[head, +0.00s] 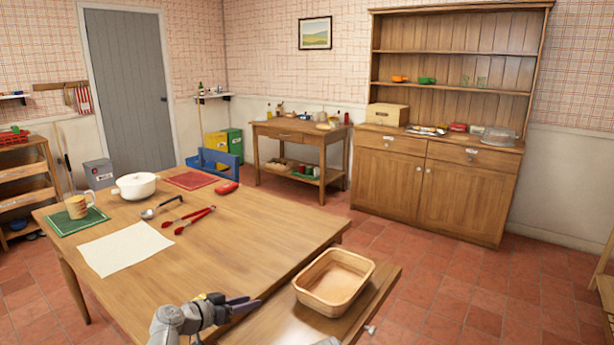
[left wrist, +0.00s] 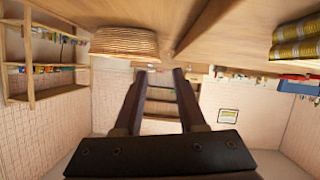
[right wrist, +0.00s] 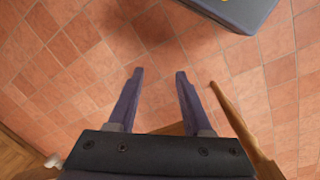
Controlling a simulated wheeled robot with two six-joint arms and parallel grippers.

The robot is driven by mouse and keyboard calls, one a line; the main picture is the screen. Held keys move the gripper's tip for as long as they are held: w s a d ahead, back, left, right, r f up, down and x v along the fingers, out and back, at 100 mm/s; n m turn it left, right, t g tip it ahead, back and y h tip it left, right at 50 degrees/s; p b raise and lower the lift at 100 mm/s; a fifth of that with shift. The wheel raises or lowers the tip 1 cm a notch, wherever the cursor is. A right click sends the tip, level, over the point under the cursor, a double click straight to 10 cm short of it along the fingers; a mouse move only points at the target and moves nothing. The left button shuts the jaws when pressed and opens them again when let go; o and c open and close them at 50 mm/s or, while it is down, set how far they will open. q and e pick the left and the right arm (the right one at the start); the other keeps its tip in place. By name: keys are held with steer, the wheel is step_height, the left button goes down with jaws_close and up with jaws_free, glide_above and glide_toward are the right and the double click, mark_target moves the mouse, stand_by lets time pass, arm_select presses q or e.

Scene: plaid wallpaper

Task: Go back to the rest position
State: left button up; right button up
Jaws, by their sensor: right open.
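My left gripper (head: 250,304) is over the near edge of the wooden table (head: 250,240), left of a wooden basket (head: 334,280) and apart from it. In the left wrist view its fingers (left wrist: 159,72) stand apart with nothing between them. That view is upside down, and the basket (left wrist: 125,42) shows at its top. My right gripper (right wrist: 158,72) shows only in the right wrist view. It is open and empty above the red tile floor (right wrist: 155,45).
On the table are a white pot (head: 136,186), a mug (head: 77,207), a ladle (head: 160,207), red tongs (head: 195,220) and a white sheet (head: 125,248). A hutch (head: 440,180) is at the back right. Tiled floor lies open between.

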arm_select(q)
steer(key=s+d+g+y+p, duration=0.2)
steer(key=s+d+g+p, duration=0.5)
steer(key=s+d+p, duration=0.45)
steer(key=s+a+r+n+g+y+p, duration=0.1)
steer(key=s+r+g+y+p, duration=0.1)
steer(key=s, duration=0.4)
steer(key=s+r+n+g+y+p, duration=0.1)
steer(key=s+r+y+p, duration=0.3)
steer(key=s+y+p, duration=0.2)
steer(key=shift+a+r+g+p, duration=0.25)
steer(key=shift+a+g+p, duration=0.1)
steer(key=shift+a+g, duration=0.05)
